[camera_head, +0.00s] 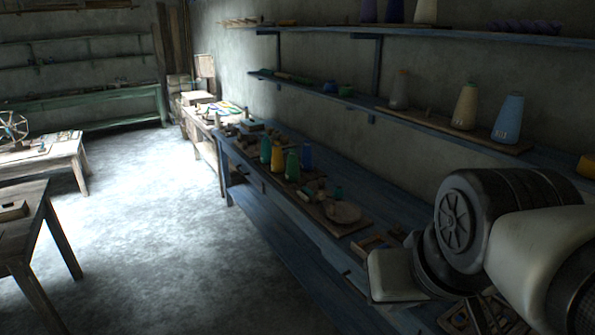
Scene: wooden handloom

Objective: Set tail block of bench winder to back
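A long blue bench (262,215) runs along the right wall with small wooden gear on it. Nearer me lies a low wooden frame (377,243), partly hidden behind my arm. I cannot tell which of these is the bench winder, and I cannot make out its tail block. My arm fills the lower right and covers the near end of the bench. My gripper does not show clearly enough to be picked out.
Blue wall shelves (395,37) above the bench hold several cones, one of them light blue (508,118). A wooden table (28,230) is at the left. The floor between is clear.

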